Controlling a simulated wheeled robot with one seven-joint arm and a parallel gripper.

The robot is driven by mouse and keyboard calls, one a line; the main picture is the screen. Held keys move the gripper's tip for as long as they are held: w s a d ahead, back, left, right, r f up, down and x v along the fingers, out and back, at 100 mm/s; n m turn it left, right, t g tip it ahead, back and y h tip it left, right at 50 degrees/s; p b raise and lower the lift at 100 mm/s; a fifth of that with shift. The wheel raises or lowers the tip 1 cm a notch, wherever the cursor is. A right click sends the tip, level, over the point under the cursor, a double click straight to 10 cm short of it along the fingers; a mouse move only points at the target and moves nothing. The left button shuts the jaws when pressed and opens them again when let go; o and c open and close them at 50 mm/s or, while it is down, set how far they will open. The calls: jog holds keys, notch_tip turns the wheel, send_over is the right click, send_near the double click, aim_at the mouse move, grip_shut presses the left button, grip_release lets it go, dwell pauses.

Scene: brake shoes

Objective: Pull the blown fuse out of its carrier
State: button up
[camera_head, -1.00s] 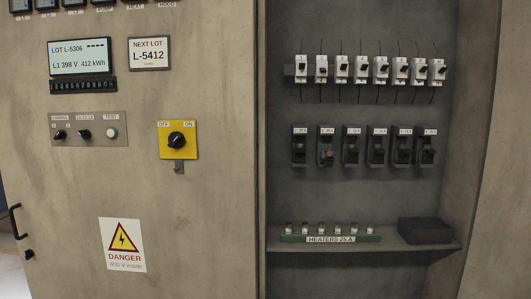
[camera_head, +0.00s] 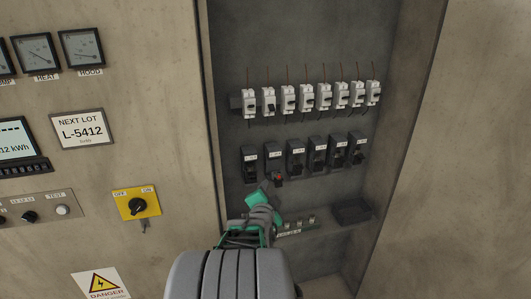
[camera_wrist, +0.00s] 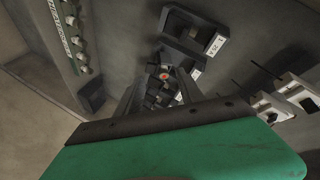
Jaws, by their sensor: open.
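A row of black fuse carriers (camera_head: 318,152) hangs on the back wall of the cabinet. The second carrier from the left (camera_head: 273,160) has its lower part tipped outward, with a red spot (camera_head: 279,178) on it. The red spot also shows in the wrist view (camera_wrist: 165,76), near the middle. My gripper (camera_head: 270,187), green and dark grey, is just below and in front of that carrier in the head view. Its jaws (camera_wrist: 157,92) are open, pointing along the carrier row in the wrist view. I cannot tell whether they touch anything; the fuse body is not clearly visible.
White breakers (camera_head: 308,97) with wires run above the carriers. The cabinet's left edge (camera_head: 212,130) and the yellow switch (camera_head: 137,204) are nearby.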

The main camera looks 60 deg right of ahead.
aim_at(279, 176)
jog(key=shift+m, duration=0.3)
jog(key=d, duration=0.5)
jog(key=w+d+p, duration=0.1)
jog(key=d, duration=0.2)
jog(key=shift+d+f, duration=0.2)
jog(key=shift+f, duration=0.05)
jog(key=shift+c, duration=0.3)
jog(key=shift+w+a, duration=0.1)
grip_shut()
jog(key=shift+r, duration=0.1)
